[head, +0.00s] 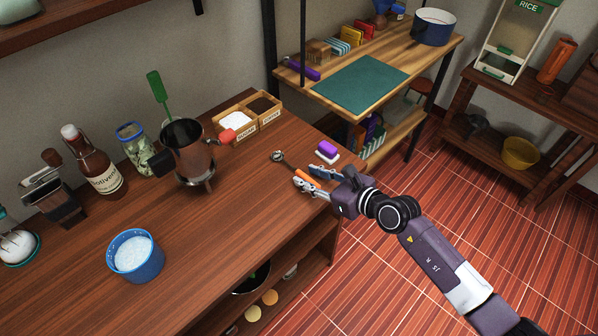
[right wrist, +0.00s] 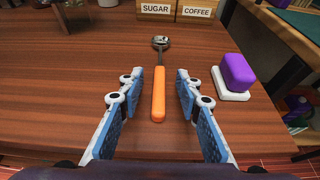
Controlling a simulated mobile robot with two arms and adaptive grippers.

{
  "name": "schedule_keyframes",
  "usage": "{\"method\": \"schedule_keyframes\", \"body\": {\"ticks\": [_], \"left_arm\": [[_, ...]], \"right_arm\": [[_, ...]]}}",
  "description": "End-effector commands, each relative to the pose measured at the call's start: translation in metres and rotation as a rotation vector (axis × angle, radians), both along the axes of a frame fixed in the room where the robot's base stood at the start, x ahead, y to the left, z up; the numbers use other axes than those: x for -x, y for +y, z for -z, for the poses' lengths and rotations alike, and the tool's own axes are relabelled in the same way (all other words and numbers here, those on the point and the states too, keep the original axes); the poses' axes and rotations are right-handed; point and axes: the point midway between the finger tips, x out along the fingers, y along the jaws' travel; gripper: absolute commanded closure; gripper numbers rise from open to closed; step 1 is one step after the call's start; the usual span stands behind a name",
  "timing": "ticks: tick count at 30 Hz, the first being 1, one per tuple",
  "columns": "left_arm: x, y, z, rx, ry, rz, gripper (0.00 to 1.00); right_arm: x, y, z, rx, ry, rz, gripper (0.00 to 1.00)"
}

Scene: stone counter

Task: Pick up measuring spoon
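The measuring spoon has a metal bowl and an orange handle. It lies on the wooden counter (head: 235,190) with its bowl (head: 277,156) toward the back. In the right wrist view the spoon's handle (right wrist: 158,95) lies between the fingers, with clear gaps on both sides. My right gripper (head: 312,178) is open, with one finger on each side of the handle; it also shows in the right wrist view (right wrist: 156,88). I cannot tell whether the fingertips touch the counter. My left gripper is not in view.
A purple sponge (right wrist: 237,72) on a white holder (right wrist: 231,90) sits right of the spoon. The sugar and coffee box (head: 251,112) stands behind. A metal pot (head: 187,150) and a blue tub of white powder (head: 135,257) stand to the left. The counter's edge is close to my wrist.

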Motion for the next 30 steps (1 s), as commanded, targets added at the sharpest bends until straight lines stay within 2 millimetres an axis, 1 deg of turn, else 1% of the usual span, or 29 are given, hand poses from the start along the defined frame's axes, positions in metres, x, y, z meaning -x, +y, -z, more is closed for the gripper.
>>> {"method": "schedule_keyframes", "body": {"ticks": [3,11,19,30], "left_arm": [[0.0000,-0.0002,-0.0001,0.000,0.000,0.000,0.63],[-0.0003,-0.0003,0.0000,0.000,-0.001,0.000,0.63],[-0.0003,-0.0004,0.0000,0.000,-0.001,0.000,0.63],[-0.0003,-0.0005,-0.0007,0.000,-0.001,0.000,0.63]], "right_arm": [[-0.0059,0.0066,0.0033,-0.001,0.001,-0.001,0.68],[-0.0066,0.0072,0.0042,0.000,0.000,0.000,0.69],[-0.0066,0.0069,0.0041,-0.001,-0.001,0.000,0.99],[-0.0067,0.0070,0.0014,-0.001,-0.001,0.000,1.00]]}}
